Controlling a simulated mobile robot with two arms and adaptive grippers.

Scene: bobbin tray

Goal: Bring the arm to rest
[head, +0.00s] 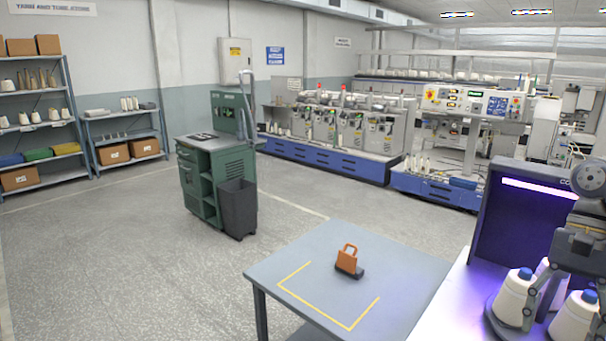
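My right gripper (566,318) hangs at the right edge, pointing down over a dark round tray (494,318). Its left finger slants down and outward in front of the cones, and its other finger is partly cut off by the frame edge. The fingers look spread apart. White thread cones with blue tops stand on the tray; one cone (516,300) is left of the finger and another (572,324) shows between the fingers. I cannot tell whether the fingers touch a cone. My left gripper is out of view.
A dark lamp booth (510,215) with a violet light stands behind the tray on a pale table (440,318). A grey-blue table (300,262) with a yellow outline holds an orange-handled item (347,259). A green cart (195,170) and bin (238,205) stand beyond; floor at left is clear.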

